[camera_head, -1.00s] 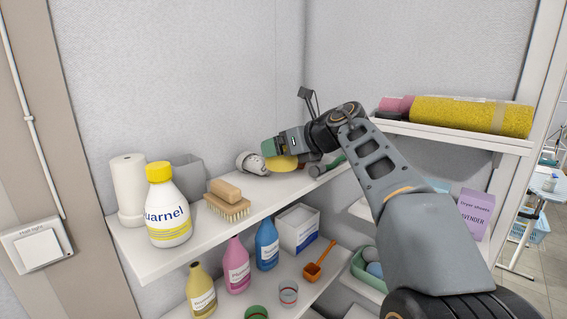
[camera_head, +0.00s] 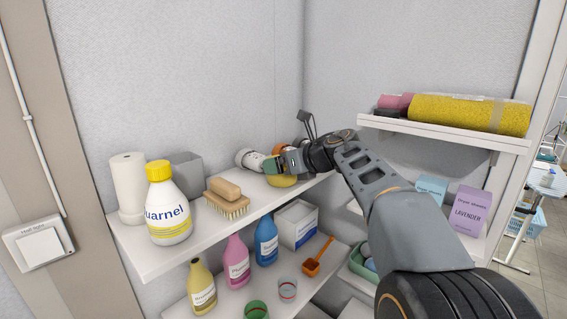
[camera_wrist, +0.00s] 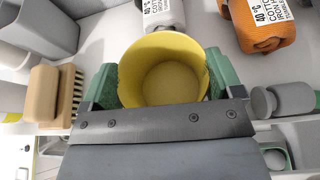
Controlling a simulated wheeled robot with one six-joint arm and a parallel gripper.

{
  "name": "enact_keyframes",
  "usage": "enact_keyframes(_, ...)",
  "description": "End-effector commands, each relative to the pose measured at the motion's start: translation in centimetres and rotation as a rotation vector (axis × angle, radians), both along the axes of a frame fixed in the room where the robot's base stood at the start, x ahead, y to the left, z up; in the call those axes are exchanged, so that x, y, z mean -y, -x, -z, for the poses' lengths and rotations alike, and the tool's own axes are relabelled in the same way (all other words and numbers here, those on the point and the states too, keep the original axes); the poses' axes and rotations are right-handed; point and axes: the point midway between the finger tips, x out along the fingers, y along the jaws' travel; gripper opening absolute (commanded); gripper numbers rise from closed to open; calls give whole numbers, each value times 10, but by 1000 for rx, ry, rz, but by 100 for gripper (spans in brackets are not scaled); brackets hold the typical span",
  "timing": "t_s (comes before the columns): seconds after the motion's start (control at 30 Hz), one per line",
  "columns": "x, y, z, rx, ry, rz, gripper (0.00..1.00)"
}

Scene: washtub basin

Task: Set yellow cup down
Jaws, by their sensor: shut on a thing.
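The yellow cup (camera_head: 283,181) is at the right part of the upper shelf (camera_head: 150,262), mostly hidden in the head view behind my gripper. In the wrist view the round yellow cup (camera_wrist: 162,84) is seen from above, its open mouth showing an empty inside. My gripper (camera_head: 274,165) is shut on the cup, with a green finger pad on each side of it. The cup looks upright and low over the shelf, close to its front edge. I cannot tell whether its base touches the shelf.
A wooden brush (camera_head: 227,203), a yellow-capped bottle (camera_head: 167,212) and a grey container (camera_head: 186,174) stand to the left. Some shelf is bare between brush and cup.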

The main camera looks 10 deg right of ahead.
Motion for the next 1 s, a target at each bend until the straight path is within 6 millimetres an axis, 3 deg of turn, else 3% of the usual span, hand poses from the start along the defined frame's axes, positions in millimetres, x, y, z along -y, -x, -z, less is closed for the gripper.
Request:
enact_keyframes(0.1, 0, 0, 4, 0, 0, 0, 62)
enact_keyframes(0.13, 0, 0, 4, 0, 0, 0, 87)
enact_keyframes(0.27, 0, 0, 3, 0, 0, 0, 99)
enact_keyframes(0.63, 4, 4, -2, 2, 0, 2, 100)
enact_keyframes(1.0, 42, 56, -27, 3, 0, 5, 100)
